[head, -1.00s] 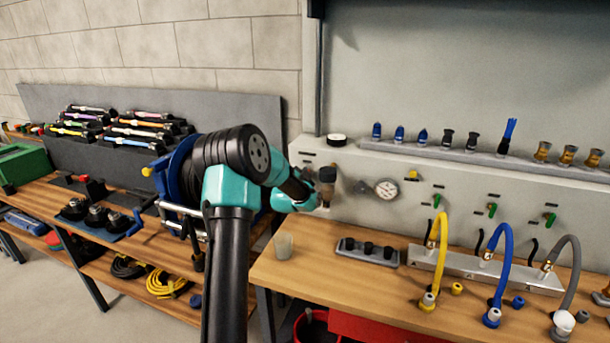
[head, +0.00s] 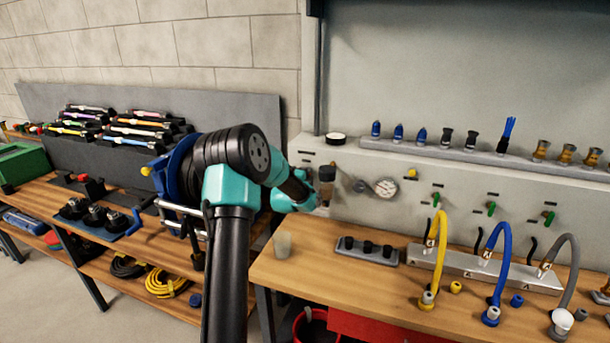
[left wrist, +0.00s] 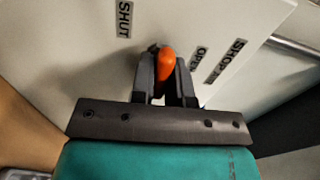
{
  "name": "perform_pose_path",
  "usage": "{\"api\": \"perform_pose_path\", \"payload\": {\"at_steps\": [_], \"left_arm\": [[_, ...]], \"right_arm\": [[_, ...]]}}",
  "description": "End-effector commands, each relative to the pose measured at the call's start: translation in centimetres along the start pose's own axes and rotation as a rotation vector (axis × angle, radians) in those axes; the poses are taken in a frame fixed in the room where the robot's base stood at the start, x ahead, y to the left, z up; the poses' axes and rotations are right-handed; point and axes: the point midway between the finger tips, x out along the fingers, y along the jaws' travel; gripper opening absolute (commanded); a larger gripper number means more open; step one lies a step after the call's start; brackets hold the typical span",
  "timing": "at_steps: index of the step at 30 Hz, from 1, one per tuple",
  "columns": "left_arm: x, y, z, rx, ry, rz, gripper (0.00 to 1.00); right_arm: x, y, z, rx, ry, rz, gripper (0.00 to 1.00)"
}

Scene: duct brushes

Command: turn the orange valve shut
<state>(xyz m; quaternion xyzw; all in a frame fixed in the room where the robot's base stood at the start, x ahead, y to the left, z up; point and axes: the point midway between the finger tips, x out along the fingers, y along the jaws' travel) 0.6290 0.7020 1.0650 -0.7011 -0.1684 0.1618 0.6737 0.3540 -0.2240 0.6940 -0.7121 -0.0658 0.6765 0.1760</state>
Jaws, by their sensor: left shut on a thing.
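The orange valve handle (left wrist: 166,65) shows in the left wrist view, between the two dark fingers of my left gripper (left wrist: 166,80). The gripper is shut on it. A SHUT label (left wrist: 124,20) is on the panel to the left of the handle, and an OPEN label (left wrist: 198,62) is to its right. In the head view my left gripper (head: 312,200) is up against the grey panel (head: 345,170) at its left end; my arm hides the orange handle there. My right gripper is in neither view.
A round gauge (head: 385,187) and several green valves, one at the right (head: 548,217), sit along the panel. Yellow (head: 441,240), blue (head: 502,260) and grey hoses arch over the bench. A translucent cup (head: 282,244) stands near the bench's left edge.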

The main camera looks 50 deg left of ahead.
Motion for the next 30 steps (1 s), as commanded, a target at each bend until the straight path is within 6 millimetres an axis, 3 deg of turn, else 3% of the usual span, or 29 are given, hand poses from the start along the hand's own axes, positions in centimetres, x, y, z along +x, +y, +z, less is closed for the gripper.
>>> {"api": "perform_pose_path", "payload": {"at_steps": [17,18,24,30], "left_arm": [[-0.02,0.09,0.01,0.056,0.0,0.001,0.0],[-0.02,0.09,0.01,0.055,0.0,0.001,0.17],[-0.01,0.07,0.01,0.055,0.0,0.001,0.36],[-0.01,0.05,0.01,0.055,0.0,0.0,0.39]], "right_arm": [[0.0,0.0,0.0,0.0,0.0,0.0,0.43],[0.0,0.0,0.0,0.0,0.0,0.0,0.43],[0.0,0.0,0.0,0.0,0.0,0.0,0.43],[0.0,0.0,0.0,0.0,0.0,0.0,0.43]]}}
